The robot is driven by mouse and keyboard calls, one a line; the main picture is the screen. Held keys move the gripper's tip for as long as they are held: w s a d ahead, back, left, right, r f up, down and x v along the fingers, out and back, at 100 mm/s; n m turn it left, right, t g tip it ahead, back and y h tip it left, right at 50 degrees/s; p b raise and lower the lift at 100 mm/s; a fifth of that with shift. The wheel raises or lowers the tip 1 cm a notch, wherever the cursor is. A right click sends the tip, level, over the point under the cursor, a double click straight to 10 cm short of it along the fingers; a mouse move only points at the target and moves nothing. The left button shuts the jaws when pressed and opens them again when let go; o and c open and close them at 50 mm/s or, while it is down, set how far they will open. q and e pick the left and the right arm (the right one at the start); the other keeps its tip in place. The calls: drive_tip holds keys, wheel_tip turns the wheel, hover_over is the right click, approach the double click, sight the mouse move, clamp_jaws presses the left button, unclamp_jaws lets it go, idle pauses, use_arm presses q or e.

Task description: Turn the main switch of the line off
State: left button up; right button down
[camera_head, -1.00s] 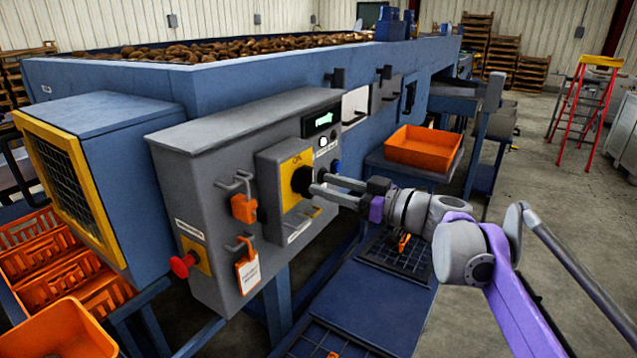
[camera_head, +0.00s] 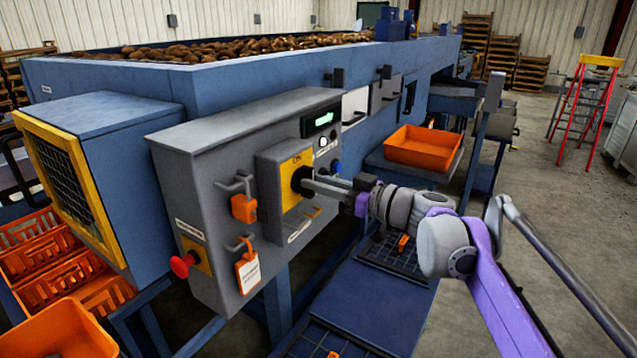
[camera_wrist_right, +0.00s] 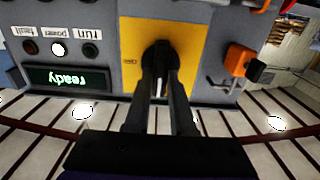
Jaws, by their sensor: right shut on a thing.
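The main switch is a black rotary knob (camera_wrist_right: 157,58) on a yellow plate (camera_head: 289,198) on the front of the grey control box (camera_head: 205,225). My right gripper (camera_head: 305,184) is shut on the knob, coming in from the right. The right wrist view shows its two fingers (camera_wrist_right: 160,85) on either side of the knob, with a pale mark on the knob between them. The knob's plate carries small lettering, partly legible as "ON" in the head view. The green display (camera_wrist_right: 68,78) reads "ready". My left gripper is not in view.
An orange padlock (camera_head: 244,208), a tagged padlock (camera_head: 247,272) and a red emergency button (camera_head: 183,264) are on the box left of the switch. An orange tray (camera_head: 423,147) stands on a shelf behind my arm. Floor at right is open near the ladder (camera_head: 585,110).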

drive_tip(key=m+p, duration=0.3)
drive_tip(key=shift+w+r+m, duration=0.1)
drive_tip(key=shift+r+m, duration=0.05)
drive_tip(key=shift+m, duration=0.25)
drive_tip(key=m+p, duration=0.1)
drive_tip(key=m, duration=0.3)
drive_tip(key=m+p, duration=0.1)
drive_tip(key=m, duration=0.4)
drive_tip(key=f+m+p, duration=0.1)
drive_tip(key=m+p, duration=0.1)
drive_tip(key=m, duration=0.3)
drive_tip(key=shift+w+d, duration=0.2)
idle(0.5)
drive_tip(key=c, duration=0.8)
unclamp_jaws()
drive_tip(key=shift+o, duration=0.2)
